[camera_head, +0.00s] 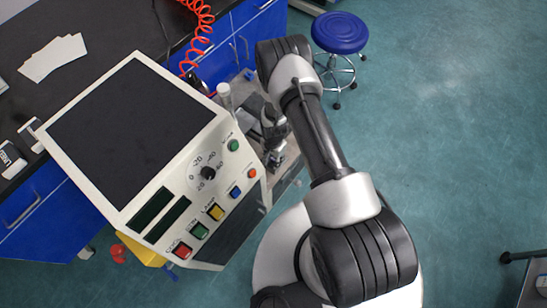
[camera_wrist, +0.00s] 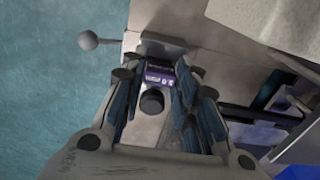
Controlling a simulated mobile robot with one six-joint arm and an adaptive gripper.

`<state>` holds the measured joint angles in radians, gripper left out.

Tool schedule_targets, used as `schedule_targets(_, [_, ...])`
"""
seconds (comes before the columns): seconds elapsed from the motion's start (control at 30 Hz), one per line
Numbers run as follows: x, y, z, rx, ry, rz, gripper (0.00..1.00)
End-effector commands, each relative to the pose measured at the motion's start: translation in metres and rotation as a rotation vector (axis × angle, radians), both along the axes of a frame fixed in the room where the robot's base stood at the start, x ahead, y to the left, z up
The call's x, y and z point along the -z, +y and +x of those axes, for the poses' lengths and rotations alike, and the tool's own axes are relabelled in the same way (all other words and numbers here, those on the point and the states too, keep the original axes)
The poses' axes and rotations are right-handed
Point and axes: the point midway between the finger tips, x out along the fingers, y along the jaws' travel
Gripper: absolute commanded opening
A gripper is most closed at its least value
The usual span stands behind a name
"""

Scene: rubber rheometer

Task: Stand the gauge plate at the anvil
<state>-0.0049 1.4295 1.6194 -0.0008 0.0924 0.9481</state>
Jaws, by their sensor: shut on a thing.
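In the wrist view, the gauge plate appears to be the small piece with a purple label (camera_wrist: 158,75) and pale print, between the two fingertips. A dark round knob (camera_wrist: 152,102) shows just below the label. My gripper (camera_wrist: 159,82) is closed on this piece from its left and right sides. A flat grey metal part (camera_wrist: 160,45) lies right beyond it; I cannot tell if this is the anvil or if the two touch. In the head view, my gripper (camera_head: 273,155) is beside the right side of the rheometer (camera_head: 190,150), and the plate is too small to make out.
A ball-ended lever (camera_wrist: 88,40) sticks out left of the fingers in the wrist view. In the head view, a red coiled hose (camera_head: 197,35) hangs behind the machine. A blue stool (camera_head: 340,33) stands at the back.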

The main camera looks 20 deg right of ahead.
Motion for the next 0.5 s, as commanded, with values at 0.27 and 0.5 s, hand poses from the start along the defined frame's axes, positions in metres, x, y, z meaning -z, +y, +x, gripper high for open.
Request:
schedule_targets(0.27, [0.0061, 0.0, 0.0, 0.0, 0.0, 0.0, 0.11])
schedule_targets(0.5, [0.0058, 0.0, 0.0, 0.0, 0.0, 0.0, 0.42])
